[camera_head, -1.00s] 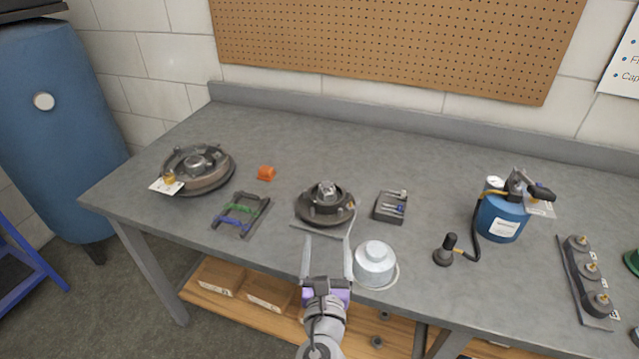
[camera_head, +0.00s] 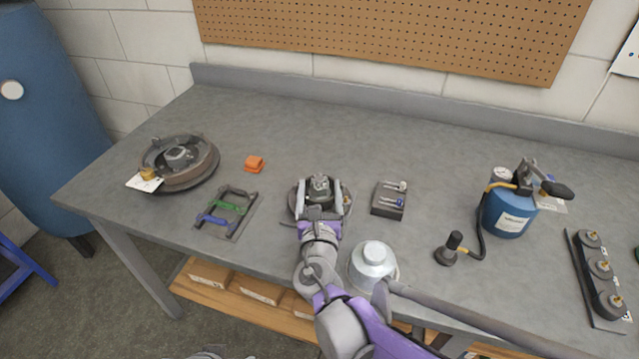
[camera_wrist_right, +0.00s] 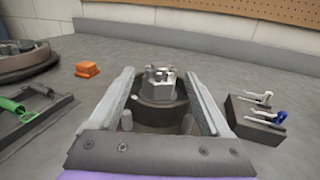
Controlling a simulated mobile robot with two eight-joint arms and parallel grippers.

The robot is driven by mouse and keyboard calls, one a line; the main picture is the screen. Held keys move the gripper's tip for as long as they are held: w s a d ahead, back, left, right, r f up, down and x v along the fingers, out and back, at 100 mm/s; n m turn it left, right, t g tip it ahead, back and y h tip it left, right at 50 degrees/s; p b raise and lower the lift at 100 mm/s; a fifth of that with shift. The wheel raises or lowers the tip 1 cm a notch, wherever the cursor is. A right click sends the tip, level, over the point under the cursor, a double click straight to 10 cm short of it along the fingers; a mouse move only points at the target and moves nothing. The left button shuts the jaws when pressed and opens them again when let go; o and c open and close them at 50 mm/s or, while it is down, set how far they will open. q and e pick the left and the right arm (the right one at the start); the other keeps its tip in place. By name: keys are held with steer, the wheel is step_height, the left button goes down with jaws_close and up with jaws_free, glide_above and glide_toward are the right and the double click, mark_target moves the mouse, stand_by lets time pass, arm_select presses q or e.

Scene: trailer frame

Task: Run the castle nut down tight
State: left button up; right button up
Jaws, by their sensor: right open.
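The castle nut (camera_head: 320,183) is a silvery slotted nut on top of the dark round hub (camera_head: 346,199) on the bench. In the right wrist view the nut (camera_wrist_right: 160,82) stands upright at the hub's centre, between my fingers and beyond the gripper's body. My right gripper (camera_head: 320,190) is open, one finger on each side of the nut; I see a gap on both sides, and nothing is held. Its palm hides the hub's near side. My left gripper is not in view.
A block with small pins (camera_head: 388,199) stands right of the hub. A silver domed cap (camera_head: 373,258) sits close to my right forearm. A green-and-blue-handled rack (camera_head: 226,213), an orange block (camera_head: 254,163) and a brake drum assembly (camera_head: 180,162) are left. A blue canister (camera_head: 508,215) stands right.

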steer(key=shift+w, duration=1.1)
jaws_close()
